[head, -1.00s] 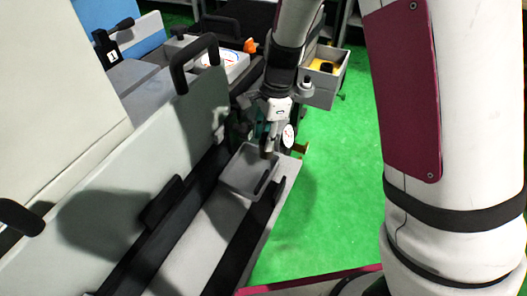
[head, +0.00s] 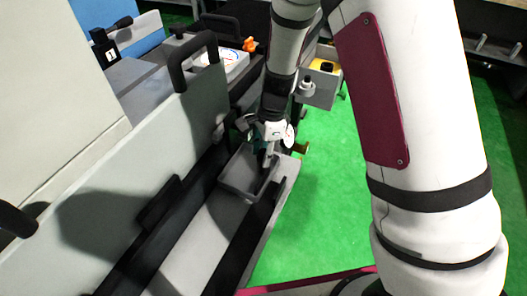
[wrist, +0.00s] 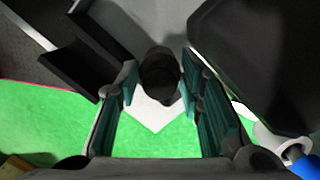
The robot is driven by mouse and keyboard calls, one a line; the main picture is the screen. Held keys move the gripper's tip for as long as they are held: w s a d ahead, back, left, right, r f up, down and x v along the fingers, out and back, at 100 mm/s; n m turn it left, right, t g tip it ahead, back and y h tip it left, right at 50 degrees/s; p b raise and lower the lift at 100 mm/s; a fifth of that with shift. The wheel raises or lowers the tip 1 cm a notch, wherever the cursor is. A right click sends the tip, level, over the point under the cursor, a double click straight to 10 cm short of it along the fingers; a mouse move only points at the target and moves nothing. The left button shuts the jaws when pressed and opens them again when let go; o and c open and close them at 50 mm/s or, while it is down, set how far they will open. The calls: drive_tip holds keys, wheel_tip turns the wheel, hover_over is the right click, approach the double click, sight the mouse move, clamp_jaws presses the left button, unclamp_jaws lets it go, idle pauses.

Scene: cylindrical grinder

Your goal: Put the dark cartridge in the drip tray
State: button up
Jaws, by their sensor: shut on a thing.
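The dark cartridge (wrist: 160,75) is a dark round-ended piece between my gripper's two teal-padded fingers in the wrist view. My gripper (wrist: 160,88) is shut on it. In the head view my gripper (head: 268,156) points down over the far right part of the grey drip tray (head: 236,192). The tray is a shallow rectangular box with a raised rim, set on the pale machine ledge. The fingers hide most of the cartridge in the head view. I cannot tell whether it touches the tray floor.
A black rail (head: 243,240) runs along the ledge close by the tray. A pale panel with a black handle (head: 186,62) stands to the left. A grey bin (head: 322,88) is behind on the right. Green floor (head: 320,210) lies open to the right.

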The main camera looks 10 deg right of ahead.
drive_tip(key=o, duration=1.3)
drive_tip(key=shift+c, duration=0.2)
wheel_tip(320, 180, up, 12)
drive_tip(key=d+p, duration=0.1)
drive_tip(key=d, duration=0.1)
drive_tip(key=shift+w+p, duration=0.15)
drive_tip(key=shift+p, duration=0.15)
drive_tip(key=s+d+r+n+t, duration=0.1)
drive_tip(key=s+d+r+n, duration=0.2)
drive_tip(key=s+r+n, duration=0.45)
drive_tip(key=s+d+r+n+t, duration=0.1)
drive_tip(key=s+d+r+n, duration=0.3)
drive_tip(key=s+r, duration=0.55)
drive_tip(key=s+d+f+n+t+h, duration=0.1)
drive_tip(key=s+n, duration=0.3)
drive_tip(key=s, duration=0.6)
drive_tip(key=shift+s+d+t+h, duration=0.3)
drive_tip(key=shift+d+h, duration=0.1)
drive_tip(key=shift+d, duration=0.5)
